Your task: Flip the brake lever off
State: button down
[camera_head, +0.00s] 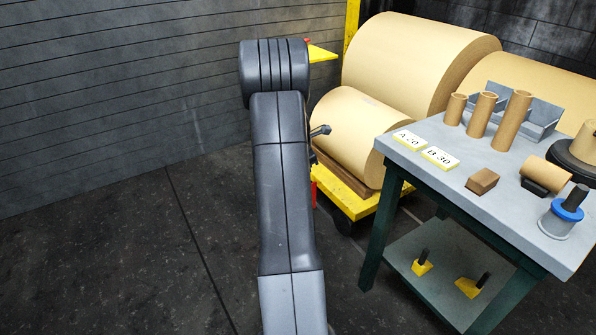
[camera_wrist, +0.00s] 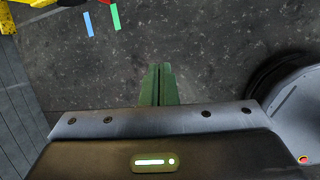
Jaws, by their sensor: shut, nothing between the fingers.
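I cannot pick out the brake lever for certain. In the head view a narrow red piece (camera_head: 314,194) stands at the left end of the yellow cart (camera_head: 352,202), partly behind my arm. A dark handle-like piece (camera_head: 320,131) shows beside my arm in front of the lower roll; I cannot tell what it belongs to. In the wrist view my gripper (camera_wrist: 161,70) has its green fingers together, with nothing between them, over dark floor. A red piece (camera_wrist: 104,2) and part of the yellow cart (camera_wrist: 38,3) show at the top left edge. My arm hides my gripper in the head view.
Large tan rolls (camera_head: 420,55) lie at the back. A grey-topped table (camera_head: 440,180) with tubes and small blocks stands at the right. In the wrist view a blue strip (camera_wrist: 88,24) and a green strip (camera_wrist: 115,16) appear near the cart. Floor at left is clear.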

jog(key=s+d+r+m+p, duration=0.2)
jog(key=s+r+m+p, duration=0.3)
jog(key=r, duration=0.7)
jog(key=s+d+r+m+g+p, duration=0.1)
jog(key=s+r+m+p, duration=0.5)
jog(key=r, duration=0.7)
jog(key=s+d+r+m+p, duration=0.3)
jog(key=s+r+m+p, duration=0.2)
jog(key=r, duration=0.8)
jog(key=s+p, duration=0.2)
jog(key=s, duration=0.2)
jog(key=shift+s+m+g+p, duration=0.15)
jog(key=shift+m+g+p, duration=0.15)
jog(key=shift+g+p, duration=0.1)
jog(key=shift+r, duration=0.1)
